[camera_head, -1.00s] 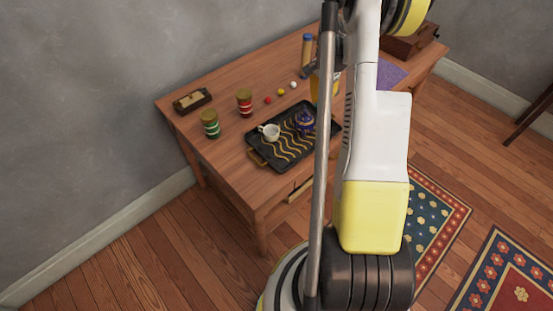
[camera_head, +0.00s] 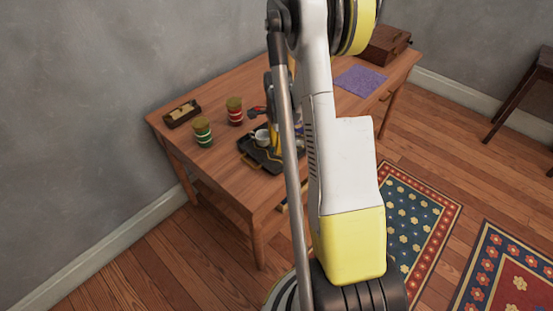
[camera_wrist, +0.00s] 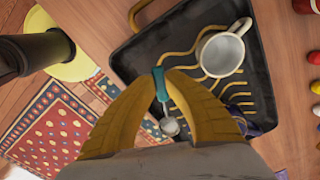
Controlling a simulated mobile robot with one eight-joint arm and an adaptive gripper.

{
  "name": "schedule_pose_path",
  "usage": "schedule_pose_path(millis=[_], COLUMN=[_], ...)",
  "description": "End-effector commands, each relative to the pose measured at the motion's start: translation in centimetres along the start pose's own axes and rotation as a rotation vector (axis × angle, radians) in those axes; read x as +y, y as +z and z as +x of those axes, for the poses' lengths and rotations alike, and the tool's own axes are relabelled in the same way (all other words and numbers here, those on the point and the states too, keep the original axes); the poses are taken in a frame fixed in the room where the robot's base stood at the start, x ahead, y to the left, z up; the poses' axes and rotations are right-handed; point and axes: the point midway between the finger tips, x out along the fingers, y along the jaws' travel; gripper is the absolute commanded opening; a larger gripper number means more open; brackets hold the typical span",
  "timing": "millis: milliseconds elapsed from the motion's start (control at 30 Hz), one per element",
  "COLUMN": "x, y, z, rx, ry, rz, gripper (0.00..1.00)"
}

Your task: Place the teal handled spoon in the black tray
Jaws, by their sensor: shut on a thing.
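The teal handled spoon (camera_wrist: 161,86) is pinched between the yellow fingertips of my gripper (camera_wrist: 159,74). Its metal bowl (camera_wrist: 170,127) points toward the palm, between the fingers. The black tray (camera_wrist: 143,55) with yellow wavy lines lies on the table below; the spoon shows against it. I cannot tell whether the spoon touches the tray. A white mug (camera_wrist: 220,54) stands in the tray to the right of the fingertips. A dark blue thing (camera_wrist: 240,121) is partly hidden behind the right finger. In the head view my arm covers much of the tray (camera_head: 258,161).
Small balls, one of them yellow (camera_wrist: 317,87), lie right of the tray. A green-banded jar (camera_head: 202,132), a red-banded jar (camera_head: 235,111) and an open wooden box (camera_head: 182,114) stand at the table's left. A purple cloth (camera_head: 361,80) and a brown case (camera_head: 387,45) are farther back.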

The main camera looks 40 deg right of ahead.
Motion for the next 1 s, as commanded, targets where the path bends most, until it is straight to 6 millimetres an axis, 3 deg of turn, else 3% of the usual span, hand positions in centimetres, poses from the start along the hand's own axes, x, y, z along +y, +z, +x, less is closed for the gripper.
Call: schedule_pose_path(millis=[167, 400, 767, 800, 833, 1000], x=[0.3, 0.3, 0.3, 0.3, 0.3, 0.3], y=[0.4, 0.4, 0.3, 0.3, 0.3, 0.3], z=[1.1, 4.4, 4.7, 4.6, 4.6, 4.5], rx=[0.0, 0.0, 0.0, 0.0, 0.0, 0.0], ry=[0.0, 0.0, 0.0, 0.0, 0.0, 0.0], rz=[0.0, 0.0, 0.0, 0.0, 0.0, 0.0], gripper=[0.0, 0.0, 0.0, 0.25, 0.32, 0.32])
